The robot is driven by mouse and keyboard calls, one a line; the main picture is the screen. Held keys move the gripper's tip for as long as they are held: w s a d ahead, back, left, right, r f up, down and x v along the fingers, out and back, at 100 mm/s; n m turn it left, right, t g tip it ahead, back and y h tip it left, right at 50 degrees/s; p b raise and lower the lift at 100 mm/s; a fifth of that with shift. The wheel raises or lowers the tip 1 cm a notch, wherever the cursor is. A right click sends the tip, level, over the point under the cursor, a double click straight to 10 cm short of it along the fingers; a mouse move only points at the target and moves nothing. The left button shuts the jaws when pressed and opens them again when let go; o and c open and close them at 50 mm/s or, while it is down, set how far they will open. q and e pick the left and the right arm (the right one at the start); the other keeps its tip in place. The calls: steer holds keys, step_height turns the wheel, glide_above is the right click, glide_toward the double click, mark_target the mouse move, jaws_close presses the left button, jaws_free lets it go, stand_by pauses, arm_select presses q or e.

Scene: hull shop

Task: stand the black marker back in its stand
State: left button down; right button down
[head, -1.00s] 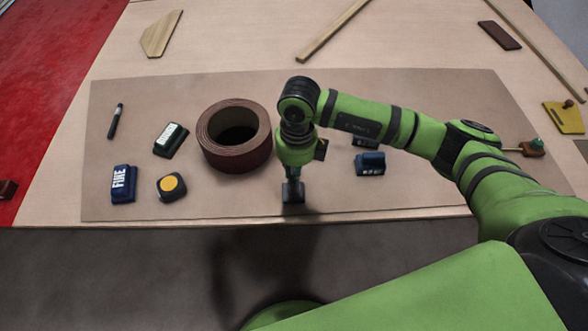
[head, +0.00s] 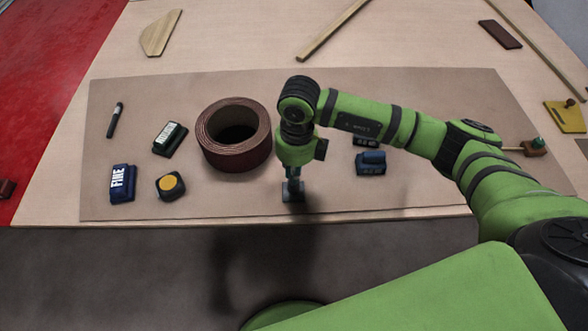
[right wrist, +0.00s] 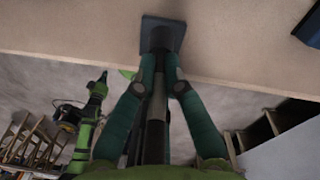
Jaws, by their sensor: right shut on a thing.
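My right gripper (head: 293,180) points down over the near edge of the brown mat in the head view. In the right wrist view its two teal fingers (right wrist: 159,68) are shut on a dark rod, the black marker (right wrist: 158,100). The marker is in line with a small square dark stand (right wrist: 175,32), which also shows under the gripper in the head view (head: 298,194). The marker's end appears to meet the stand; I cannot tell how deep it sits. My left gripper is not in view.
Another dark marker (head: 115,120) lies at the mat's left. A sandpaper-like brown roll (head: 234,135) stands left of my gripper. A tape measure (head: 170,185), a blue FINE block (head: 123,184), a dark green block (head: 170,139) and a blue block (head: 370,163) lie around.

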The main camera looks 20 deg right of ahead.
steer(key=c, duration=1.2)
jaws_free()
steer(key=shift+c, duration=0.2)
step_height(320, 180, up, 12)
steer(key=shift+w+d, duration=0.15)
steer(key=shift+d, duration=0.15)
steer(key=shift+a, duration=0.1)
